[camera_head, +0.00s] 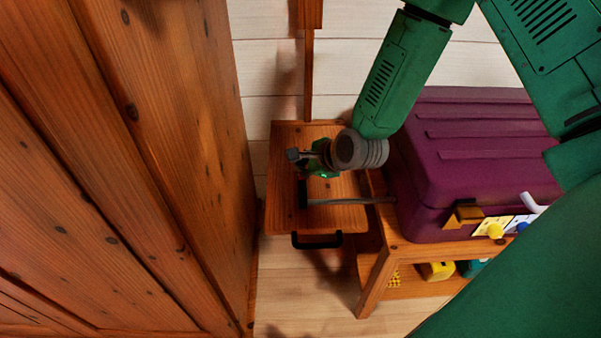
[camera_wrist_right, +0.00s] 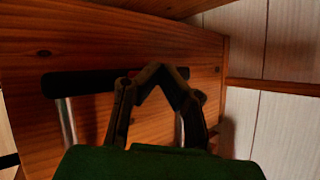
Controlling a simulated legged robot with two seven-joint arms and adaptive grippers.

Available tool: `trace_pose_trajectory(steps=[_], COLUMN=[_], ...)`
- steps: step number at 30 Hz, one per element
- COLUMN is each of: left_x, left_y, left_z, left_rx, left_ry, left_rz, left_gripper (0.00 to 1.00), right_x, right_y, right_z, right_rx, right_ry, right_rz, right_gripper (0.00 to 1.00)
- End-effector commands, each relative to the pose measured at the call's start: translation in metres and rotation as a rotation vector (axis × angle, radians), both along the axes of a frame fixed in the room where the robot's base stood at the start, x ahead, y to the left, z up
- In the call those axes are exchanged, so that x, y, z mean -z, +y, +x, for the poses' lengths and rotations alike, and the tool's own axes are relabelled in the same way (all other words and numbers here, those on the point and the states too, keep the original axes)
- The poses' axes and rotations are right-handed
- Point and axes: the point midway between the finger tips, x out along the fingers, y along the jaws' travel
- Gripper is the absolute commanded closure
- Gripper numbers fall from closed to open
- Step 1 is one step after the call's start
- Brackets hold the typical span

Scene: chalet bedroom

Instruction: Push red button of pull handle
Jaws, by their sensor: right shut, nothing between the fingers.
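A purple suitcase (camera_head: 470,150) lies on a wooden bench, with its pull handle sticking out to the left. The handle's black grip (camera_head: 303,196) and one grey rod (camera_head: 345,201) show in the head view. In the right wrist view the black grip (camera_wrist_right: 85,83) runs across, with two metal rods below it. My left gripper is not in view.
A small wooden cabinet (camera_head: 335,217) with a black front handle (camera_head: 316,241) stands below the grip. A tall wooden wardrobe (camera_head: 150,150) closes off the left side. The bench (camera_head: 376,280) holds yellow items on its lower shelf. A white plank wall is behind.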

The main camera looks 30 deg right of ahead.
Motion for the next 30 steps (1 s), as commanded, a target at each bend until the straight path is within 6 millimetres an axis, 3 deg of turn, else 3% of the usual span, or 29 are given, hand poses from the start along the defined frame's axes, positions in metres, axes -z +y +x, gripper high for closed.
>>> trace_pose_trajectory(steps=[30], left_x=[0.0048], left_y=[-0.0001], left_z=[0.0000], left_rx=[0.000], left_ry=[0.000], left_rz=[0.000], left_gripper=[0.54], right_x=[0.0112], right_y=[0.0000], right_z=[-0.0004], right_rx=[0.000], right_ry=[0.000], right_rz=[0.000], right_gripper=[1.00])
